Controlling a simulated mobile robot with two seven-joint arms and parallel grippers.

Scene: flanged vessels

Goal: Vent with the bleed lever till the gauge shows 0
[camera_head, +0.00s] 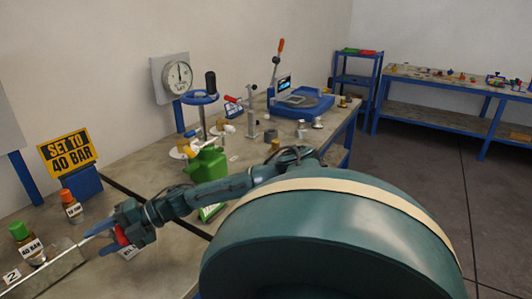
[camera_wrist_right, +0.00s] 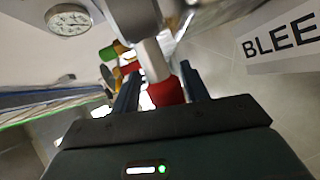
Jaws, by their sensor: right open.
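The bleed lever has a red grip (camera_wrist_right: 165,92) on a pale metal shaft. In the right wrist view the grip sits between the two fingers of my right gripper, which is open. In the head view my right gripper (camera_head: 112,233) is at the lower left, and a bit of red (camera_head: 121,237) shows at its fingers. A white label reading "BLEE" (camera_wrist_right: 282,40) is cut off at the right wrist view's edge. A round white gauge (camera_wrist_right: 68,19) shows at upper left there; its reading is too small to tell. My left gripper is not in view.
A dial gauge (camera_head: 178,76) on a backboard stands behind a blue handwheel (camera_head: 199,97). A green can (camera_head: 206,164) stands beside my right arm. A yellow "SET TO 40 BAR" sign (camera_head: 67,153) and capped bottles (camera_head: 71,206) are at left.

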